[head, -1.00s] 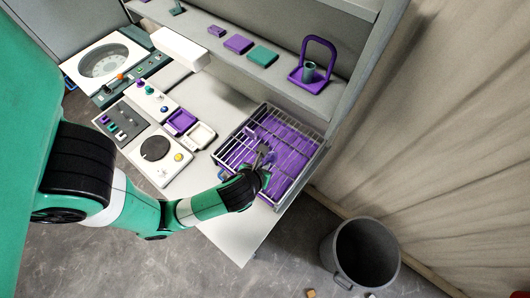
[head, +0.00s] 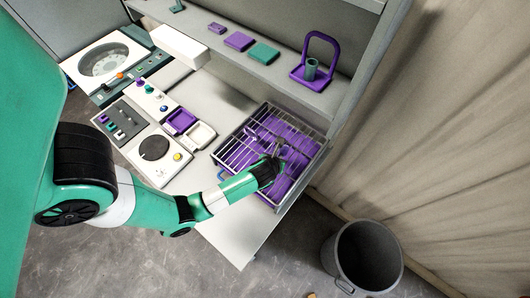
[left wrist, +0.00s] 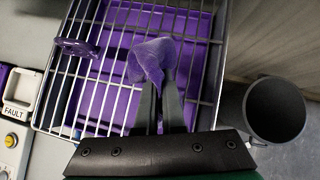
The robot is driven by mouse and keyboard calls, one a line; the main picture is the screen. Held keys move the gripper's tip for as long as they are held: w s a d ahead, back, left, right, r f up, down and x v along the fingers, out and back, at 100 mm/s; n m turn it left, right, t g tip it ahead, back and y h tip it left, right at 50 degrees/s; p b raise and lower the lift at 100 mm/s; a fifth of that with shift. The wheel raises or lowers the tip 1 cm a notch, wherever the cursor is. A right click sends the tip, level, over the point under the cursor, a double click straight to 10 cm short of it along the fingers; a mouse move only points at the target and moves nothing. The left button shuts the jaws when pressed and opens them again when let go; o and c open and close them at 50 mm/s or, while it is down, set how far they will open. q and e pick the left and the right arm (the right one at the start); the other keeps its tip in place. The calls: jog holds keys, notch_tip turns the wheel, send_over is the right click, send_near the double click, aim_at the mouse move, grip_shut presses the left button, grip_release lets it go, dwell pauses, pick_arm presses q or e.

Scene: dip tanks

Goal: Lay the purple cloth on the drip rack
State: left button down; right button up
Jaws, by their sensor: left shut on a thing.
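The drip rack (head: 222,160) is a metal wire rack with a purple surface under its bars, at the right end of the bench. It also fills much of the left wrist view (left wrist: 207,70). My left gripper (head: 278,150) is over the rack, and its fingers show in the left wrist view (left wrist: 160,90). They are shut on the bunched purple cloth (left wrist: 152,58), which appears above the bars. I cannot tell whether the cloth touches them. In the head view the cloth barely stands out from the purple below. My right gripper is not in view.
A shelf (head: 285,72) with a purple handled stand (head: 310,72) runs behind the rack. Small purple (head: 180,121) and white trays (head: 200,135) and control panels lie to its left. A grey bin (head: 365,258) stands on the floor at right.

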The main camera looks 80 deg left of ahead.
pick_arm(q)
jog(key=shift+c, duration=1.4)
grip_release()
jog(key=shift+r, duration=0.15)
jog(key=p+v, duration=0.2)
jog(key=v, duration=0.9)
jog(key=shift+s+r, duration=0.15)
jog(key=shift+d, duration=0.15)
